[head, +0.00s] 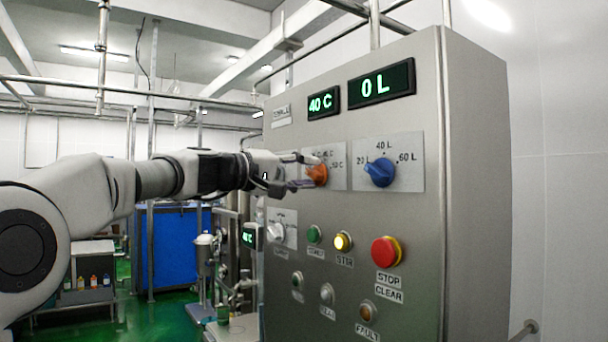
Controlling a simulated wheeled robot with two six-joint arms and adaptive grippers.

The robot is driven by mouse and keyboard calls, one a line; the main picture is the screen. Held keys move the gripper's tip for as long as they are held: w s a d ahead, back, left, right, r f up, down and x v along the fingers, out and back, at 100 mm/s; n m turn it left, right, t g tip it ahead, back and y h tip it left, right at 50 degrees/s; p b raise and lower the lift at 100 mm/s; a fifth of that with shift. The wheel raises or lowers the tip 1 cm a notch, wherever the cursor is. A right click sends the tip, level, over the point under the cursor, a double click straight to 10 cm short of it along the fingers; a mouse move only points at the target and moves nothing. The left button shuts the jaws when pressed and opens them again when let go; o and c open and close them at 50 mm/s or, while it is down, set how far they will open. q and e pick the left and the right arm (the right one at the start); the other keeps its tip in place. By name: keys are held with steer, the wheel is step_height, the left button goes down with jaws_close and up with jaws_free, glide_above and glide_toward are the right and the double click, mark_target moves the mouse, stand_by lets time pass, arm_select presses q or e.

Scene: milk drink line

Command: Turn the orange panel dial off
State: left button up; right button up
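The orange panel dial (318,175) sits on a light plate on the steel cabinet's front, under the 40 C display. My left gripper (306,172) reaches in from the left, its fingers apart, one above the other, with the tips at the dial's left side. The gripper covers the left part of the dial's plate and some of its markings; a "C" label shows to the right. Whether the fingers touch the dial is too small to tell. My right gripper is out of view.
A blue dial (380,172) marked 20, 40 and 60 L is close on the right. Below are a white dial (277,231), a green button (314,234), a lit yellow button (342,242) and a red stop button (386,251). The displays read 40 C (323,103) and 0 L (381,83).

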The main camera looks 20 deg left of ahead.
arm_select(q)
steer(key=v, duration=0.7)
steer(key=shift+f, duration=0.15)
steer(key=shift+s+a, duration=0.1)
steer(key=shift+s, duration=0.05)
